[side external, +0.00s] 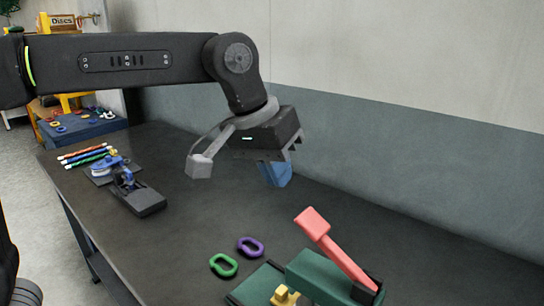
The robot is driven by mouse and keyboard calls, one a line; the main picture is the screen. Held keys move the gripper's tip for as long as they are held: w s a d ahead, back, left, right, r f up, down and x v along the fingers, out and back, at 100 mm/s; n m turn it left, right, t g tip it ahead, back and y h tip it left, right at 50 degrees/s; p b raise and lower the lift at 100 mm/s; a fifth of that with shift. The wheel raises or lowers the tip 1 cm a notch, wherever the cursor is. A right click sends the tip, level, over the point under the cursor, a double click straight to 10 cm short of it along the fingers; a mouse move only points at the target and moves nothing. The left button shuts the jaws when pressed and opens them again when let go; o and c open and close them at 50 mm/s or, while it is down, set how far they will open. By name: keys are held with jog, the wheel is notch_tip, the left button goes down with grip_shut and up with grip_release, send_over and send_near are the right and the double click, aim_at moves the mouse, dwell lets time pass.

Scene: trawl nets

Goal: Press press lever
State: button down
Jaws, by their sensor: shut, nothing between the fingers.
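The press lever (340,255) is a red bar with a wider red head, slanting up and to the left from the right end of a green press body (318,280). The press stands at the bottom of the side external view, and its lower part is cut off by the frame edge. My gripper (276,177) is shut and empty, with blue fingers pointing down. It hangs in the air above and to the left of the lever in the picture, apart from it.
A green ring (223,265) and a purple ring (250,247) lie left of the press. A yellow part (285,296) sits by the press. A blue and black device (135,195) and several coloured rods (84,155) lie at the far left. The middle of the dark table (200,225) is clear.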

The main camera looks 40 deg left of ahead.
jog(key=shift+v, duration=1.25)
jog(key=shift+w, duration=0.1)
notch_tip(320, 180, up, 5)
jog(key=m+y, duration=0.1)
jog(key=y, duration=0.3)
send_over(313, 219)
jog(key=s+d, duration=0.3)
jog(key=shift+s+d+r, duration=0.3)
jog(key=shift+s+d, duration=0.15)
jog(key=shift+d, duration=0.3)
jog(key=x, duration=0.8)
jog(key=s+a+x, duration=0.1)
jog(key=x, duration=0.3)
jog(key=shift+w+a+f, duration=0.1)
jog(key=shift+a+f, duration=0.1)
jog(key=shift+f, duration=0.2)
jog(key=shift+a+f, duration=0.25)
jog(key=shift+f, duration=0.2)
jog(key=shift+a, duration=0.1)
